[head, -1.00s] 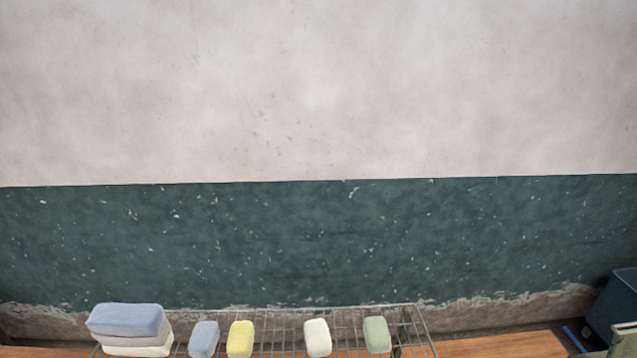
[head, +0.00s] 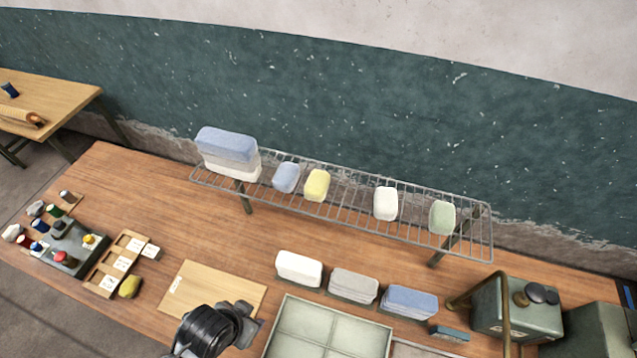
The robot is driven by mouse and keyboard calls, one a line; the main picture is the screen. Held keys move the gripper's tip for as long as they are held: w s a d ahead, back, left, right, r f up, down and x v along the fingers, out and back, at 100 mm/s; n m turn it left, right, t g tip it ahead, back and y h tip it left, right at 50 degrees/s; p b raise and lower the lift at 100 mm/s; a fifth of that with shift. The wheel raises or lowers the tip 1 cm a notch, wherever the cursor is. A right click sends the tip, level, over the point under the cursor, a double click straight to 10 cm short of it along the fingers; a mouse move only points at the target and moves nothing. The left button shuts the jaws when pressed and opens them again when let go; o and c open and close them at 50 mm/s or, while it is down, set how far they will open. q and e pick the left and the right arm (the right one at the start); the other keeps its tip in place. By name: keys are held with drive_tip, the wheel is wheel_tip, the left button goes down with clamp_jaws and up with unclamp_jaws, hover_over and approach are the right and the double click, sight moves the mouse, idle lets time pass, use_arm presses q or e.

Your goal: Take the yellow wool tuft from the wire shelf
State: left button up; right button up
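The yellow wool tuft (head: 317,185) is a small rounded block on the wire shelf (head: 345,213), which stands at the back of the wooden bench. It sits just right of a blue tuft (head: 286,177), with bare wire between it and a white tuft (head: 386,203). A dark part that looks like my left gripper (head: 242,318) shows at the bottom edge over the bench, well in front of the shelf and apart from the tuft. Its fingers cannot be made out. My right gripper is not in view.
A green tuft (head: 442,217) is at the shelf's right, and stacked blue and white blocks (head: 228,153) at its left. In front lie white, grey and blue pads (head: 353,286), a board (head: 222,284) and a divided tray (head: 330,332). A metal canister (head: 515,312) stands right.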

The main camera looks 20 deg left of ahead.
use_arm(q)
drive_tip(key=shift+o, duration=0.3)
drive_tip(key=shift+a, duration=0.15)
drive_tip(key=o, duration=0.7)
drive_tip(key=shift+o, duration=0.4)
